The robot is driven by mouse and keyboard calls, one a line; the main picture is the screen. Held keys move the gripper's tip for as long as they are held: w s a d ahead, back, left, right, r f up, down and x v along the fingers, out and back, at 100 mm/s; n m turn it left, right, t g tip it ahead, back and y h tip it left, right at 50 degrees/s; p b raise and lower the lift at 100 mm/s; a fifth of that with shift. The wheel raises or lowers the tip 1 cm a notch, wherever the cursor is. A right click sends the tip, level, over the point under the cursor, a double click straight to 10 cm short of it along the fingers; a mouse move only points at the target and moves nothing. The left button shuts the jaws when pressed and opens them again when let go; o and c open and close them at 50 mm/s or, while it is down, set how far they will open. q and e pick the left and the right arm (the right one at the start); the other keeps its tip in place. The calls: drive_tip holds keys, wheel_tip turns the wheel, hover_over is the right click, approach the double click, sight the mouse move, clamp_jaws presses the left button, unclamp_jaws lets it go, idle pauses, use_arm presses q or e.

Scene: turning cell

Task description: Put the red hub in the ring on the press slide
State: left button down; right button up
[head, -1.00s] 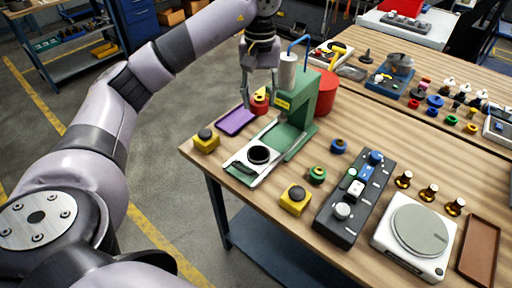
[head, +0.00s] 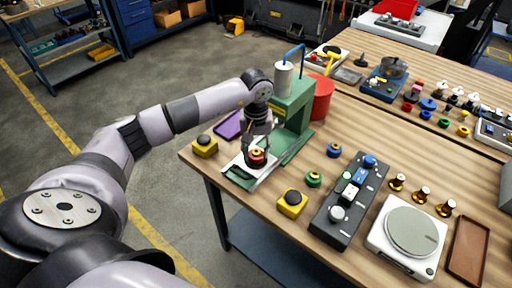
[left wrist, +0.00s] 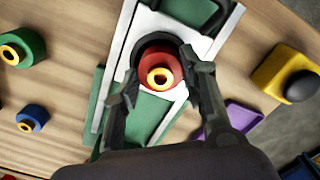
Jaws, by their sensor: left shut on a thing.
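The red hub (head: 257,157), with a yellow centre, is in my left gripper (head: 257,148) directly over the ring on the press slide. In the left wrist view the red hub (left wrist: 154,64) sits between the fingertips of my left gripper (left wrist: 160,78). The black ring (left wrist: 143,47) shows around part of the hub's edge; I cannot tell whether the hub is down inside it or just above it. The pale press slide (head: 237,172) sticks out from the green press (head: 297,105). My right gripper is not in view.
A purple tray (head: 229,124) lies behind the slide. A green hub (head: 314,179) and a blue hub (head: 334,150) stand to the right, near a dark control box (head: 350,205) and a scale (head: 407,237).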

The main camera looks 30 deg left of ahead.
sight(256, 152)
use_arm(q)
drive_tip(key=shift+f, duration=0.2)
drive_tip(key=c, duration=1.4)
unclamp_jaws()
drive_tip(key=shift+c, duration=0.2)
drive_tip(key=o, duration=0.5)
drive_tip(key=shift+c, duration=0.2)
drive_tip(key=shift+r, duration=0.2)
drive_tip(key=shift+w+r+b, duration=0.1)
drive_tip(key=shift+r+b, duration=0.2)
drive_tip(key=shift+r, duration=0.05)
wheel_tip(256, 152, up, 11)
drive_tip(key=b, duration=0.3)
